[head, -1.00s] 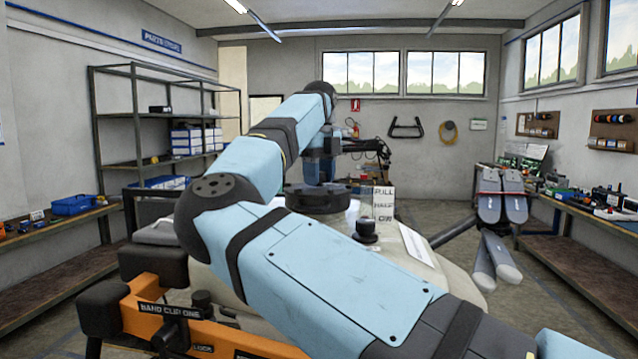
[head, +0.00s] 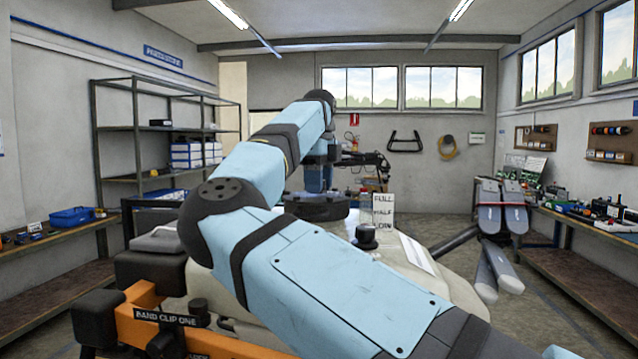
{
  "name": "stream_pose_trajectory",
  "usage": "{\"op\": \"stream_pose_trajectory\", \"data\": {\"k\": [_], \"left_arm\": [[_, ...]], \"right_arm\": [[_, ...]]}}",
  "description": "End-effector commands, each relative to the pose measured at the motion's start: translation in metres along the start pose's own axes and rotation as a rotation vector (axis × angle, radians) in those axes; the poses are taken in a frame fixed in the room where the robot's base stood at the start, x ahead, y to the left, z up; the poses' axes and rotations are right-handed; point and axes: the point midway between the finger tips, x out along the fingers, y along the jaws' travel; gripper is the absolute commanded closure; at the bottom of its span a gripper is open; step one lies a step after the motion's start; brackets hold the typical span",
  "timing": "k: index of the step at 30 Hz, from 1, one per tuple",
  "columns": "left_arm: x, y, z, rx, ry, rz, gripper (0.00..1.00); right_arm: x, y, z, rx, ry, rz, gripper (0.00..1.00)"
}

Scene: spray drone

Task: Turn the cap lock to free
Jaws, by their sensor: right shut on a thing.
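My right arm crosses the view from the lower right, bends at the left and reaches back over the drone's pale tank (head: 455,285). My right gripper (head: 319,190) points down at a black round cap (head: 318,208) on the tank. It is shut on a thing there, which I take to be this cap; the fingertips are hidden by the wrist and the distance. I cannot make out the cap lock's mark or setting. My left gripper is not in view.
Grey folded drone arms (head: 502,210) stick out right. Workbenches line both walls.

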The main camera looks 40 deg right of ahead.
Motion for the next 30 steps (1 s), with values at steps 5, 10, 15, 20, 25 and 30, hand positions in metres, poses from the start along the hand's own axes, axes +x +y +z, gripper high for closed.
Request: {"op": "stream_pose_trajectory", "data": {"k": [5, 10, 15, 20, 25, 30], "left_arm": [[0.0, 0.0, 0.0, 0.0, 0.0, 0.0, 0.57], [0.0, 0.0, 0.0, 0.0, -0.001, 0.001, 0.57], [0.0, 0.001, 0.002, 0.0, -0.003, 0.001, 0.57], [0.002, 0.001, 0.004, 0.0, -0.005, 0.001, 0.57], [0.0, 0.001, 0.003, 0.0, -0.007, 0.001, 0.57], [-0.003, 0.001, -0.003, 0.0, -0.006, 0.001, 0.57]], "right_arm": [[-0.001, 0.0, 0.0, 0.0, -0.001, -0.002, 0.41], [0.0, 0.0, 0.0, 0.0, -0.001, -0.001, 0.33], [-0.002, 0.0, 0.0, 0.001, -0.001, -0.001, 0.33], [-0.019, -0.001, 0.0, 0.001, -0.002, -0.001, 0.33], [-0.059, 0.0, 0.0, -0.002, -0.006, -0.002, 0.33], [-0.099, 0.0, 0.0, -0.003, -0.005, -0.001, 0.33]]}}
